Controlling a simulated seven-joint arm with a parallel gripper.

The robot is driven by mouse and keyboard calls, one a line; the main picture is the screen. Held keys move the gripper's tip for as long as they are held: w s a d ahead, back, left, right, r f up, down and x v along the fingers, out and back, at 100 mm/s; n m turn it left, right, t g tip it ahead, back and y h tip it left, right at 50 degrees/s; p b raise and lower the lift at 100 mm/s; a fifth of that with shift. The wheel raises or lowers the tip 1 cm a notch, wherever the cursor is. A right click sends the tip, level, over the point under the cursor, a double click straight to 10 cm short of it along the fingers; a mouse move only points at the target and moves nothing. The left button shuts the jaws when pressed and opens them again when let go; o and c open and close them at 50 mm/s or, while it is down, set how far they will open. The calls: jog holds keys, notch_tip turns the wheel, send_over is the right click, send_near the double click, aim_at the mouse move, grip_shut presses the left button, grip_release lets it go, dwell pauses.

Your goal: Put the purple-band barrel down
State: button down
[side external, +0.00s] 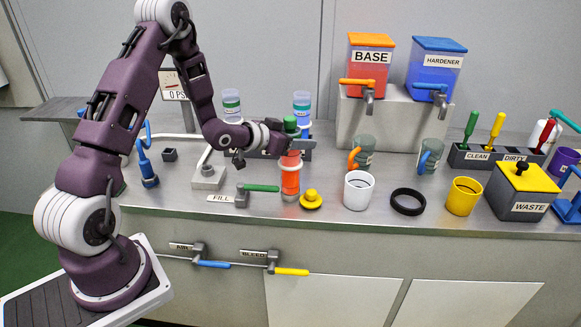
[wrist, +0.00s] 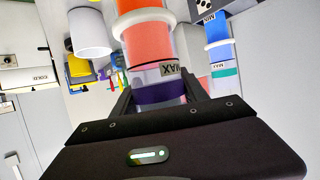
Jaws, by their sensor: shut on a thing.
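The purple-band barrel (wrist: 155,45) is a clear cylinder with orange-red contents, pale rings, a MAX mark and a purple band (wrist: 160,92). My gripper (wrist: 158,98) is shut on it near the purple band, with one finger on each side. In the side external view the barrel (side external: 290,178) hangs upright below my gripper (side external: 284,145), just above or on the bench; I cannot tell which. There my gripper hides the purple band. A green knob (side external: 290,124) shows just above the gripper.
A FILL valve with a green handle (side external: 262,188) lies close left of the barrel; a yellow knobbed cap (side external: 311,200) is close right. A white cup (side external: 359,190), black ring (side external: 408,201) and yellow cup (side external: 463,196) stand further right. Two other barrels (side external: 232,103) (side external: 301,104) stand behind.

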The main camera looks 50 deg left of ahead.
jog(key=shift+r, duration=0.1)
notch_tip(320, 180, up, 10)
jog(key=w+a+n+g+y, duration=0.1)
jog(key=w+a+n+y, duration=0.2)
jog(key=a, duration=0.9)
jog(key=w+a+n+y, duration=0.15)
jog(key=w+a, duration=0.35)
jog(key=a, duration=0.6)
notch_tip(320, 180, down, 9)
jog(key=shift+w+a+y, duration=0.15)
jog(key=shift+a+y, duration=0.2)
jog(key=shift+y, duration=0.1)
jog(key=c, duration=0.6)
grip_release()
jog(key=shift+f, duration=0.3)
